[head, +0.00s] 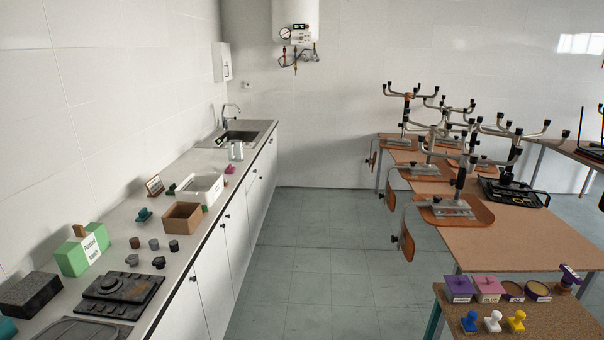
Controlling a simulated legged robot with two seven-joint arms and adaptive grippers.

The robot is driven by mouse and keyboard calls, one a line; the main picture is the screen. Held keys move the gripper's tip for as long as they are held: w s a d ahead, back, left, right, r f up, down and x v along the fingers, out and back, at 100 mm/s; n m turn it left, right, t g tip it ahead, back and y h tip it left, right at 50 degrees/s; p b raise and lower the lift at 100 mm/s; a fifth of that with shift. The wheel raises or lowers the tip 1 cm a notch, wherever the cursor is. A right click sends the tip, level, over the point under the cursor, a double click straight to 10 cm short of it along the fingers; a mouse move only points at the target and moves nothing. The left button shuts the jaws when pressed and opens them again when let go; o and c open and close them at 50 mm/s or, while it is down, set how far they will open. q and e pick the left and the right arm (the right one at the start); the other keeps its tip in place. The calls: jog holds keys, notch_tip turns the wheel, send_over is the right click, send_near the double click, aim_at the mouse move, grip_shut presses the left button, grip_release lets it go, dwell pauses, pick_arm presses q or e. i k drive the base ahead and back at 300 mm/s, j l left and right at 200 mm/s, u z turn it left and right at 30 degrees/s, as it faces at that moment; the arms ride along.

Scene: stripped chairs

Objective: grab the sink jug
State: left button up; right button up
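A curved tap (229,113) rises behind the sink. Neither of my grippers shows in the head view.
The long counter (190,228) along the left wall holds a white tub (200,187), a brown box (182,217), a green box (83,249) and a dark hob plate (117,293). Tables with upturned chair frames (447,206) stand right. The tiled floor (322,255) between is clear.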

aim_at(235, 147)
jog(key=i, duration=2.2)
jog(key=i+u, duration=0.1)
jog(key=i, duration=0.65)
jog(key=i+l, duration=0.1)
jog(key=i, duration=0.6)
jog(key=i+u, duration=0.15)
jog(key=i, duration=0.6)
